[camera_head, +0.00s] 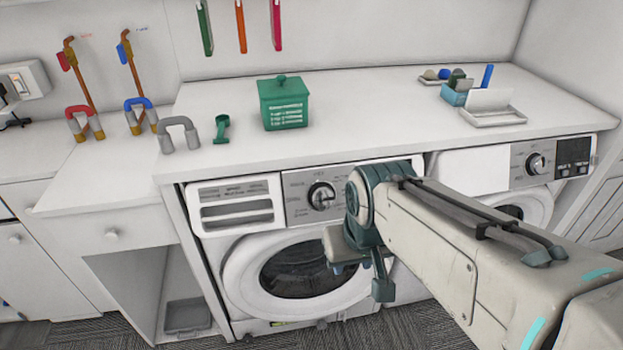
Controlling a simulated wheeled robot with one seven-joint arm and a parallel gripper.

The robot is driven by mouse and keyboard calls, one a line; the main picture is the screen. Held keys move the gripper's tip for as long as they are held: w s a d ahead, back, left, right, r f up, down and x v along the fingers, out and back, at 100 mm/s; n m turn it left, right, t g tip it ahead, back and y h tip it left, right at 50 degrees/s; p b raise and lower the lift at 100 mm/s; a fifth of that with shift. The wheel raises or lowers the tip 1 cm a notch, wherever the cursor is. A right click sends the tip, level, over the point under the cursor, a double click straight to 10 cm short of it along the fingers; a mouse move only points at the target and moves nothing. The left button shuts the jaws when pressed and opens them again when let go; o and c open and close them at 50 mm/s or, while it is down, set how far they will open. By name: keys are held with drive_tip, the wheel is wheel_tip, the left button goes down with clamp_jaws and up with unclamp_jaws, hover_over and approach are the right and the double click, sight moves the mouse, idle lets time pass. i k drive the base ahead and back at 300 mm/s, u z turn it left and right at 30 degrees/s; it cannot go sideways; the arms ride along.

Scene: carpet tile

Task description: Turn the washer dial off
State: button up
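The left front-loading machine (240,285) has a round dark dial (321,196) with a light pointer mark on its control panel. The right front-loading machine (475,172) has a silver-and-dark dial (537,163) beside a dark display. The frames do not say which machine is the washer. My gripper (362,272) hangs in front of the left machine's door, below and right of its dial and apart from it. Its fingers point down and are partly hidden, so their opening is unclear. I see nothing held. My arm hides part of both machines' fronts.
The white counter (370,115) overhangs both machines. On it are a green basket (283,103), a green scoop (221,129), a grey horseshoe shape (178,133) and a white tray (492,115). A drawer front (235,205) lies left of the left dial.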

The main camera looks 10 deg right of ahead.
sight(322, 197)
drive_tip(key=z, duration=1.4)
drive_tip(key=k, duration=0.95)
drive_tip(key=u, duration=1.35)
drive_tip(key=i, duration=0.5)
